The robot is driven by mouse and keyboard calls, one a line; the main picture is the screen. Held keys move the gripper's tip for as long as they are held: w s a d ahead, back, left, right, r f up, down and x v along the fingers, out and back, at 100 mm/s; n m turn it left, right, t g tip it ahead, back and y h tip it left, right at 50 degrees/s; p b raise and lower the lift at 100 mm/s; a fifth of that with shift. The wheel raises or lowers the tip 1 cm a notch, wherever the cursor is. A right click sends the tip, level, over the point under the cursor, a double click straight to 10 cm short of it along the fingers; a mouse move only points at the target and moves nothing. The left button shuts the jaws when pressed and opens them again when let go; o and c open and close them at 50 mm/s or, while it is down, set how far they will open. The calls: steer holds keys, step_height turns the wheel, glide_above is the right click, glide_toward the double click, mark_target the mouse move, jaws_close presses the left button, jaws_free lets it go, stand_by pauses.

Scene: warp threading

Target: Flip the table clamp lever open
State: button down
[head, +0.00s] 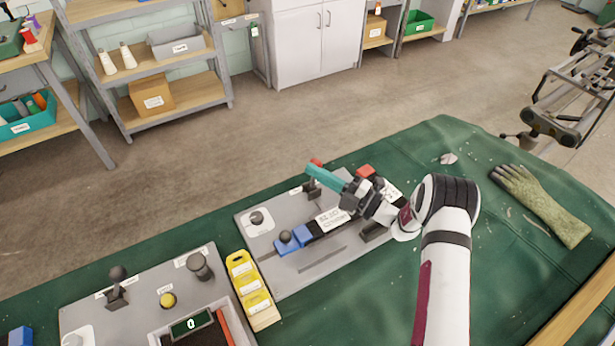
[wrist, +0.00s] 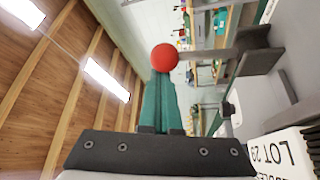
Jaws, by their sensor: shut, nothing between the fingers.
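My gripper (head: 313,171) has teal fingers, which are closed together with nothing between them. The clamp lever's red ball knob (head: 316,162) shows just beyond the fingertips in the head view, partly hidden by them. In the wrist view the red knob (wrist: 165,57) lies just past the tips of the shut fingers (wrist: 162,82). A grey stem (wrist: 205,53) runs from the knob to a dark bracket (wrist: 255,51), so the lever appears to stand upright. I cannot tell whether the fingers touch the knob.
The grey panel (head: 318,260) carries a blue slide (head: 290,244) with a dark knob and a white label. Left are a yellow holder (head: 245,275) and a second panel (head: 135,315) with knobs. A green glove (head: 545,205) lies right on the green cloth (head: 430,150).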

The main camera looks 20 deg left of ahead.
steer(key=shift+w+d+f+m+t+y, duration=0.1)
steer(key=shift+w+d+m+t+y, duration=0.25)
steer(key=shift+w+d+m, duration=0.55)
steer(key=shift+w+d+f, duration=0.3)
steer(key=shift+w+d, duration=0.2)
steer(key=shift+d, duration=0.05)
step_height(320, 180, up, 3)
steer(key=s+a, duration=0.2)
steer(key=s, duration=0.1)
steer(key=v, duration=0.7)
steer(key=f+v, duration=0.1)
steer(key=v, duration=0.2)
steer(key=shift+f, duration=0.15)
